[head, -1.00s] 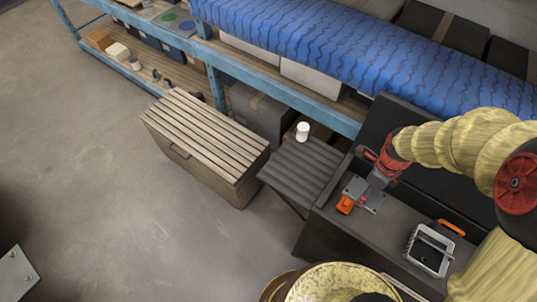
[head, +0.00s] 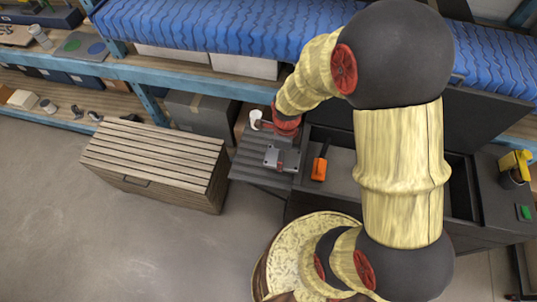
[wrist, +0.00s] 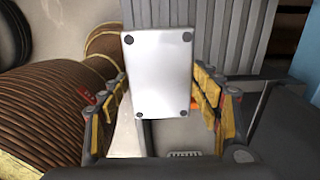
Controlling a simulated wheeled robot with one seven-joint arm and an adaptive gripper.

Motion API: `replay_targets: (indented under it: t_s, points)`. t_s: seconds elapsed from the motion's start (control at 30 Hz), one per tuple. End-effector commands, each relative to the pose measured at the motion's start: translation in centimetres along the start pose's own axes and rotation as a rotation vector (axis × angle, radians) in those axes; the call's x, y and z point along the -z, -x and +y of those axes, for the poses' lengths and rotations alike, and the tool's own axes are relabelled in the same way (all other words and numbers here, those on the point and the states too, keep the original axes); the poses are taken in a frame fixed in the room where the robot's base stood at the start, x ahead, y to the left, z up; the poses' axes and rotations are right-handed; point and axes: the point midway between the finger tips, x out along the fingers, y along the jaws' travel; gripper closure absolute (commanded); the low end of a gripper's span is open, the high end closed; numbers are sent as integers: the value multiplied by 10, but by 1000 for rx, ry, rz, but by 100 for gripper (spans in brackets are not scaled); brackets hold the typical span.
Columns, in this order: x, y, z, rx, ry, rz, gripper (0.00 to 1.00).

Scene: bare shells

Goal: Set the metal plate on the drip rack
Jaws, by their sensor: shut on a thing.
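The metal plate (head: 280,157) is a flat grey rectangle with dark dots at its corners. My gripper (head: 287,142) is shut on it. In the wrist view the plate (wrist: 158,75) is between the yellow-padded fingers of my gripper (wrist: 160,108) and extends forward from them. The drip rack (head: 256,172) is the dark grey ribbed surface beside the wooden chest. In the head view the plate overlaps the rack's right part. In the wrist view the ribbed rack (wrist: 240,38) shows behind and right of the plate. I cannot tell whether they touch.
A white cup (head: 256,118) stands at the rack's far edge, close to my gripper. A slatted wooden chest (head: 160,160) is left of the rack. An orange-and-black object (head: 319,168) lies in the dark bench on the right. A blue-framed shelf (head: 190,80) runs behind.

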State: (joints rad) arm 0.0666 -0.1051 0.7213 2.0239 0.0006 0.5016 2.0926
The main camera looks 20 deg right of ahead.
Motion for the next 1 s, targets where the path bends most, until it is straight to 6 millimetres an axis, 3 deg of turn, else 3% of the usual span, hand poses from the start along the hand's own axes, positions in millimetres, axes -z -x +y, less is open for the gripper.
replay_targets:
  t_s: [0.1, 0.4, 0.67, 0.9, 1.0]
  points:
    - [-20, -14, -14, -2, 2, 1, 76]
    - [-47, -55, -35, 0, 0, 0, 76]
    - [-54, -66, -41, 1, 0, -1, 76]
    - [-55, -96, -42, -1, 0, 1, 76]
    - [-55, -98, -42, 1, 0, -1, 76]
